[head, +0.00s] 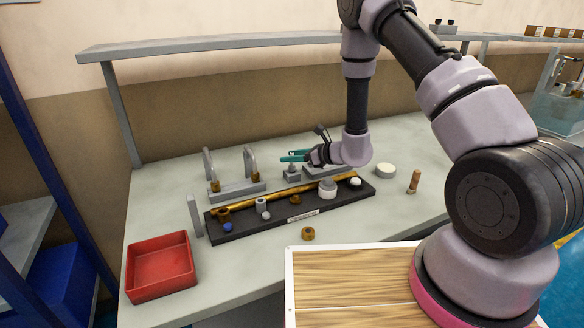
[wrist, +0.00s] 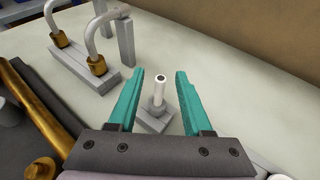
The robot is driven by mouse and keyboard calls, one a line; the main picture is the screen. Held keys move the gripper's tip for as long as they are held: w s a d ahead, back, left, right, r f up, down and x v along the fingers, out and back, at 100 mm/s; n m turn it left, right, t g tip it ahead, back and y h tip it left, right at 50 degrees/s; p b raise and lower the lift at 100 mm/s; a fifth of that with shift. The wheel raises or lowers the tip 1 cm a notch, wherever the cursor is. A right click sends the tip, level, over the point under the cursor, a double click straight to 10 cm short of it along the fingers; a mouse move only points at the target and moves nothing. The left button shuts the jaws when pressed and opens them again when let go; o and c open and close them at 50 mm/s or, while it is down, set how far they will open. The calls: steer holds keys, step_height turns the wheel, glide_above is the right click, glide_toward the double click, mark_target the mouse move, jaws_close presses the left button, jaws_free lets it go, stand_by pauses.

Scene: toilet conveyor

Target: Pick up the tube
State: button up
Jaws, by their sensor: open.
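A white upright tube (wrist: 160,92) with a dark hole in its top stands on a small grey block (wrist: 154,120) in the wrist view. My gripper (wrist: 160,75) is open and empty, with one teal finger on each side of the tube in the picture. I see no contact, and how deep the tube sits between the fingers is unclear. In the head view my gripper (head: 291,157) is above the grey block (head: 291,175), and the white tube is not clear there. A long gold tube (head: 280,197) lies along a black board, partly behind other parts.
The black board (head: 244,231) carries several small fittings. A grey stand with two bent pipes (head: 237,189) is left of my gripper. A red tray (head: 160,267) sits at the front left. A shelf (head: 200,44) runs above the table's back.

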jaws_close()
steer(key=shift+r, duration=0.1)
